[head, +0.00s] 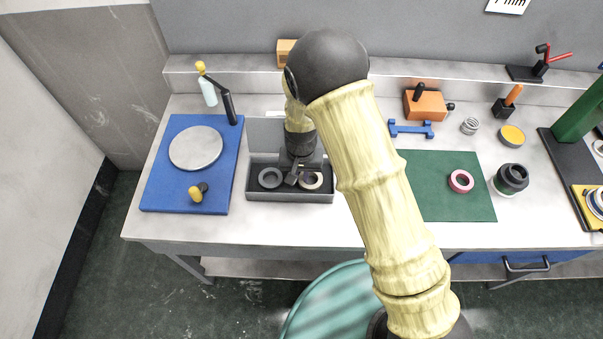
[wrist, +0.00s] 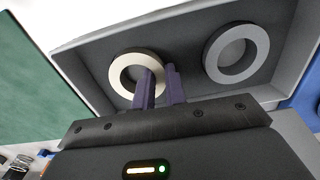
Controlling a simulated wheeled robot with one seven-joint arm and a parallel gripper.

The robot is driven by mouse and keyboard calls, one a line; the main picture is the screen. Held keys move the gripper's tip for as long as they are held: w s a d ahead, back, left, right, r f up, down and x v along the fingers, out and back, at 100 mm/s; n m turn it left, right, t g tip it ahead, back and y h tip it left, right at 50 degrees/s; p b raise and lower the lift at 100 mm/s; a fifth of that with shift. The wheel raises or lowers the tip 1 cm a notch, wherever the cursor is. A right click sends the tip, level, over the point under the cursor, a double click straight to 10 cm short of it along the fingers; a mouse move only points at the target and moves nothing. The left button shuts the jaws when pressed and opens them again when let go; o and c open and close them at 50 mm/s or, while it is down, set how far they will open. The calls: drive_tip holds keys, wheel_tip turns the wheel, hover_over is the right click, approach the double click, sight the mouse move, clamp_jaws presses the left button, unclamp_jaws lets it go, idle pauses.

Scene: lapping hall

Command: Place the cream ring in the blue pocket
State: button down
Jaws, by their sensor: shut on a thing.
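The cream ring (head: 314,186) lies at the right side of a grey tray (head: 290,197). It also shows in the wrist view (wrist: 116,72). My gripper (wrist: 159,72) is shut on the ring's wall, one finger in its hole and one outside. In the head view my gripper (head: 295,178) reaches down into the tray. A grey ring (head: 261,178) lies in the left side of the same tray, apart from my fingers; it is on the right in the wrist view (wrist: 212,60). I cannot make out a blue pocket in either view.
A blue board (head: 165,190) with a grey disc and a yellow-topped knob is left of the tray. A green mat (head: 430,205) with a pink ring (head: 461,181) is to the right. The tray's walls surround my fingers.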

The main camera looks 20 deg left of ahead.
sight(301, 179)
drive_tip(key=shift+f, duration=0.1)
drive_tip(key=c, duration=1.4)
unclamp_jaws()
drive_tip(key=shift+c, duration=0.2)
wheel_tip(301, 179, up, 12)
drive_tip(key=b, duration=0.1)
